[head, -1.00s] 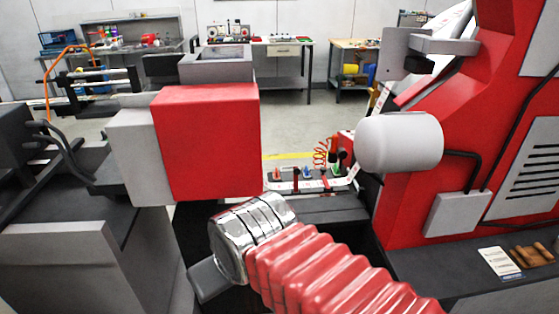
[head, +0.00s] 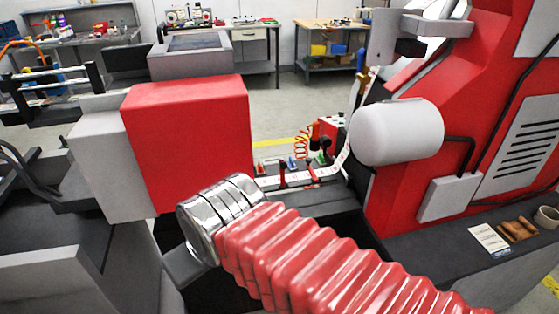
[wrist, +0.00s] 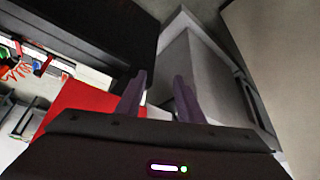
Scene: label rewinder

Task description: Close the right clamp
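A white label strip (head: 315,172) runs over a low splice area in the middle of the head view. Small clamp-like parts stand along it: a red and black one (head: 283,174) at the left and a dark one (head: 323,150) at the right. They are too small to tell whether either is open or shut. Coloured parts of the same area (wrist: 38,66) show small at the left edge of the wrist view. My gripper (wrist: 160,82) shows two dark fingers with an empty gap. It is apart from the clamps. In the head view the gripper cannot be made out.
A large red box (head: 190,145) stands left of the strip. A white roller (head: 397,132) juts from the red machine (head: 455,100) on the right. A dark ledge (head: 440,245) holds a paper card (head: 489,238) and brown pieces (head: 518,230). Benches stand behind, across open floor.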

